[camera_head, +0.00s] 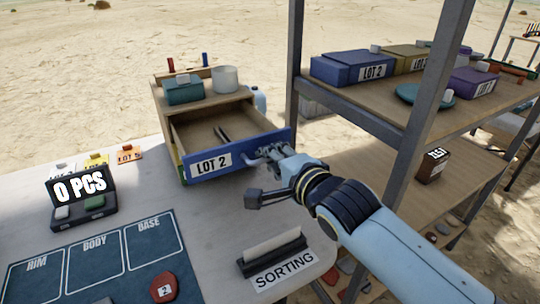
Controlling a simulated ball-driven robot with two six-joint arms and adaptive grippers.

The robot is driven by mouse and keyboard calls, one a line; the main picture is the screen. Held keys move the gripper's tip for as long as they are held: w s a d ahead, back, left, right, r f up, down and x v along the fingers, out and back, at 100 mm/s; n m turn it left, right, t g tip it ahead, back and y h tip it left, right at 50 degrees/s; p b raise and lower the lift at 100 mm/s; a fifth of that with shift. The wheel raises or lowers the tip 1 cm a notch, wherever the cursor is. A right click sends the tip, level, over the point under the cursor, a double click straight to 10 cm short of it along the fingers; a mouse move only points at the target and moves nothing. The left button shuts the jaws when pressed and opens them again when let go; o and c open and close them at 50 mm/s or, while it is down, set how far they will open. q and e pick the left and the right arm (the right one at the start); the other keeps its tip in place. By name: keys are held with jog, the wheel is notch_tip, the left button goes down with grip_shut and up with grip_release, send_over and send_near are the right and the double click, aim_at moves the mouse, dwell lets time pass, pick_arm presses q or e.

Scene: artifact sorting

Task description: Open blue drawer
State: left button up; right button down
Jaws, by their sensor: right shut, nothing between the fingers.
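The blue drawer (270,144), labelled LOT 2, is pulled out of the small wooden cabinet (160,112) on the table. Its inside shows, with a small dark item (221,134) in it. My right gripper (262,155) is at the drawer's front, by its handle, with its fingers shut. The fingers partly hide the handle, and I cannot tell if they touch it. My left gripper is not in view.
A teal box (184,92) and a white cup (225,79) stand on the cabinet. A shelf rack (425,120) with labelled boxes stands at right. A scale (82,207) reading 0 PCS and a sorting mat (70,262) lie at left.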

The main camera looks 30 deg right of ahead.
jog(key=c, duration=1.4)
grip_release()
jog(key=v, duration=1.2)
